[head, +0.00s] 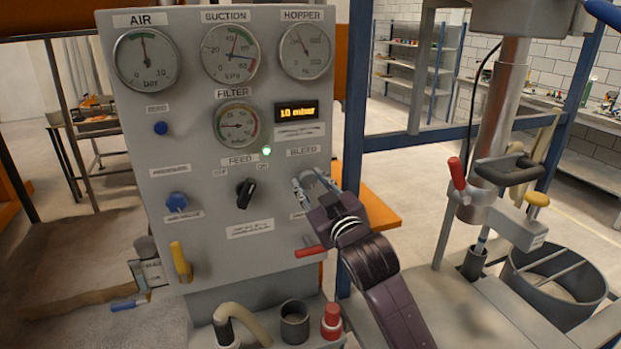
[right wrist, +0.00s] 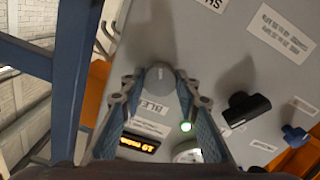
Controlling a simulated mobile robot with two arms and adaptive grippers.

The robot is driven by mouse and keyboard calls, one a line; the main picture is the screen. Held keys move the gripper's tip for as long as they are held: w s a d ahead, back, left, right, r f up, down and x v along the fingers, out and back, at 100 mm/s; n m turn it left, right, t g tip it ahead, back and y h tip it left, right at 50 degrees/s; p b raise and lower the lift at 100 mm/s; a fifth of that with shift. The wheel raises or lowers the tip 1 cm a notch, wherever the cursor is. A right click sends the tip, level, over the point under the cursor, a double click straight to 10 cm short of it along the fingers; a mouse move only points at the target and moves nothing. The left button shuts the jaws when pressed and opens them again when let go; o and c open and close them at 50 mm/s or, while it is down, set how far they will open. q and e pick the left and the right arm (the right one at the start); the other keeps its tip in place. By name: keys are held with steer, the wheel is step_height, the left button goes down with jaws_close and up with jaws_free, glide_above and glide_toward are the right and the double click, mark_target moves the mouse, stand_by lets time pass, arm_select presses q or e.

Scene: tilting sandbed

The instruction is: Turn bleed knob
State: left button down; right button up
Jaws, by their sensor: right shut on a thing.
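The grey control panel (head: 150,225) fills the left and middle of the head view. The grey bleed knob (right wrist: 160,73) sits on it below the BLEED label (head: 303,151). My right gripper (head: 313,186) reaches the panel's right side from below. In the right wrist view, its two fingers (right wrist: 160,82) stand on either side of the knob and are shut on it. In the head view the fingers mostly hide the knob. The display (head: 297,112) reads 10 mbar. My left gripper is not in view.
The black feed knob (head: 245,193) is left of my gripper, with a green light (head: 267,150) above it. A blue knob (head: 176,202) and a yellow lever (head: 181,262) are further left. A red lever (head: 310,251) sits close below my gripper. A blue frame post stands right of the panel.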

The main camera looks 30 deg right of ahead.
steer(key=m+p, duration=0.3)
steer(key=m, duration=0.3)
steer(key=shift+m, duration=0.3)
steer(key=m+p, duration=0.3)
steer(key=m, duration=0.1)
steer(key=shift+f+m, duration=0.15)
steer(key=shift+m, duration=0.25)
steer(key=o, duration=1.2)
steer(key=shift+c, duration=0.2)
steer(key=shift+s, duration=0.1)
steer(key=v, duration=1.2)
